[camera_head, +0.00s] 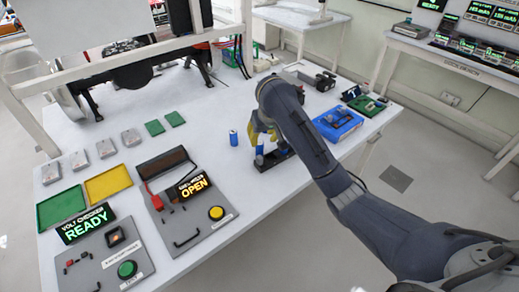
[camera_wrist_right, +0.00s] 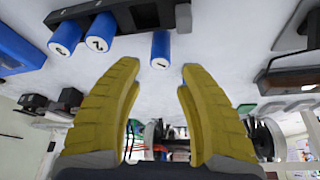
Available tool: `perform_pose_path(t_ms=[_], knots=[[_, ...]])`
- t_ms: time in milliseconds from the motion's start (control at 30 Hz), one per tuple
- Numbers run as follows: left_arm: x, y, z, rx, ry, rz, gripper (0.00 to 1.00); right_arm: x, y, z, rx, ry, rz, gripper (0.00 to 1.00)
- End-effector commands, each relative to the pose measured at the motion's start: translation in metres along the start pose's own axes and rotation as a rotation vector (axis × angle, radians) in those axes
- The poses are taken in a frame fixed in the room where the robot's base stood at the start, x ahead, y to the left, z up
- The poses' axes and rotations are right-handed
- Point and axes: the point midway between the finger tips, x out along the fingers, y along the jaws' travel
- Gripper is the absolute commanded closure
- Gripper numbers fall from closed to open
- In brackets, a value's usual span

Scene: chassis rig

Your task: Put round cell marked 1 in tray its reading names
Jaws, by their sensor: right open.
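A blue round cell (camera_head: 233,138) stands alone on the white table; in the right wrist view this cell (camera_wrist_right: 160,46) has a mark that looks like 1. Two more blue cells, marked 2 (camera_wrist_right: 99,32) and seemingly 3 (camera_wrist_right: 64,38), are at the black holder (camera_wrist_right: 140,16), which also shows in the head view (camera_head: 266,165). My right gripper (camera_wrist_right: 159,68) is open and empty, the lone cell ahead between its fingertips; it is partly hidden by its arm in the head view (camera_head: 262,135). A green tray (camera_head: 60,207) and a yellow tray (camera_head: 108,183) lie at left. The volt checker (camera_head: 85,228) shows READY.
A panel whose display reads OPEN (camera_head: 193,187) has a yellow button, with a dark open box (camera_head: 163,163) behind it. A blue bin (camera_head: 337,124) stands to the right of my arm. Grey and green blocks lie at back left. The table between cell and panel is clear.

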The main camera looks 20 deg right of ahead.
Motion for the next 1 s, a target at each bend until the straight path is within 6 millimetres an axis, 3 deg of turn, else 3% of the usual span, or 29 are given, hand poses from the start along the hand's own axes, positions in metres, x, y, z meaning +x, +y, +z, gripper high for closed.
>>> perform_pose_path(t_ms=[200, 567, 1000], knots=[[0.0, 0.0, 0.0, 0.0, 0.0, 0.0, 0.61, 0.02, -0.001, 0.001, 0.002, -0.004, -0.001, 0.61], [0.0, 0.0, 0.0, 0.0, 0.0, 0.0, 0.61, 0.031, 0.0, 0.001, 0.001, -0.002, 0.0, 0.61], [0.0, 0.0, 0.0, 0.0, 0.0, 0.0, 0.61, 0.073, -0.001, 0.001, 0.001, -0.003, 0.0, 0.61]])
